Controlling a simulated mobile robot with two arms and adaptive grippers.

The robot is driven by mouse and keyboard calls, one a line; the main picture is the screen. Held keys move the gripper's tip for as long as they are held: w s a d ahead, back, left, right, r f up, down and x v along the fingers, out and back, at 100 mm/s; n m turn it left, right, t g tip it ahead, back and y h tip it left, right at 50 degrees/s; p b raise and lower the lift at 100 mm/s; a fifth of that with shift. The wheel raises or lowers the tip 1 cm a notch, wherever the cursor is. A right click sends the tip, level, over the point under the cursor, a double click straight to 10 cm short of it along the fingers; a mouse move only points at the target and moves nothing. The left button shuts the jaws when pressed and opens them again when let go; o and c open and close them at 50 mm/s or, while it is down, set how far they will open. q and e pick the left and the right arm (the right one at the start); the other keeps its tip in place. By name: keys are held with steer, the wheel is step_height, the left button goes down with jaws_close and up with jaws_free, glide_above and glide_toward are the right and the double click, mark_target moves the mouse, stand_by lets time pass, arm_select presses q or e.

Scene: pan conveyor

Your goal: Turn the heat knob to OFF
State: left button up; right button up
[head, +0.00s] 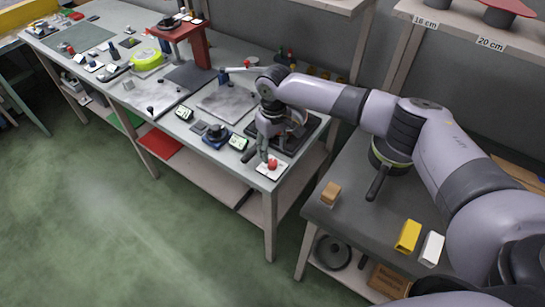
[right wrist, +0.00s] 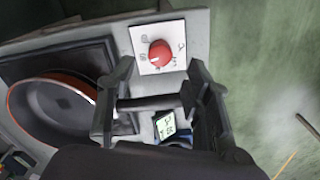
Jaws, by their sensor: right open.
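The heat knob (head: 272,163) is a red round dial on a white plate (head: 264,172) at the near right corner of the long workbench. The knob also shows in the right wrist view (right wrist: 159,53), with small markings around it on the plate (right wrist: 177,34); its setting is too small to read. My right gripper (head: 264,152) hangs just above and beside the knob. In the right wrist view the gripper (right wrist: 160,70) is open, its fingers on either side of the knob's place in the picture, with no visible contact. My left gripper is out of view.
A dark pan with an orange rim (right wrist: 50,108) sits left of the knob plate, its dark handle (right wrist: 150,103) crossing below the fingers' gap. A small green-screened display (right wrist: 165,125) is close by. A side table (head: 330,222) with a wooden block (head: 330,194) stands right of the bench.

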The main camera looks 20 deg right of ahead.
mark_target(273, 161)
steer(key=shift+f, duration=2.8)
steer(key=shift+c, duration=0.3)
jaws_close()
